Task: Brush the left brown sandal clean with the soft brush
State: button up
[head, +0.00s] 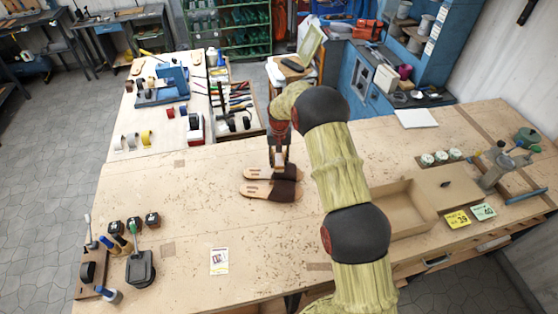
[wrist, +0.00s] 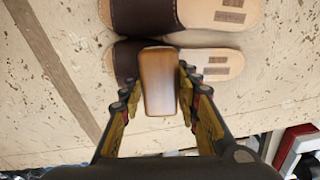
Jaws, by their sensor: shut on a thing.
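A pair of brown sandals with dark straps and tan insoles lies side by side on the workbench. In the head view, the far sandal (head: 258,174) and the near sandal (head: 257,190) have their straps to the right. My gripper (head: 279,158) is shut on a wooden-backed brush (wrist: 158,85), pointing down above the far sandal. In the wrist view, my gripper (wrist: 160,92) has the brush between its fingers, covering part of the lower sandal (wrist: 222,64); the other sandal (wrist: 205,14) is above it. The bristles are hidden, so I cannot tell if they touch.
The workbench (head: 190,210) is clear around the sandals. A card (head: 219,261) lies in front. An open cardboard box (head: 405,207) is right of my arm.

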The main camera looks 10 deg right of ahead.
jog(key=shift+w, duration=0.1)
dwell(0.3)
jog(key=shift+w+d+b, duration=0.25)
jog(key=shift+w+b, duration=0.35)
jog(key=shift+w, duration=0.55)
jog(key=shift+s, duration=0.1)
jog(key=shift+s+a, duration=0.15)
jog(key=shift+s, duration=0.45)
jog(key=shift+s+a, duration=0.15)
jog(key=shift+s, duration=0.4)
jog(key=shift+r, duration=0.1)
jog(key=shift+r+p, duration=1.2)
jog(key=shift+r, duration=2.8)
jog(key=shift+f, duration=0.2)
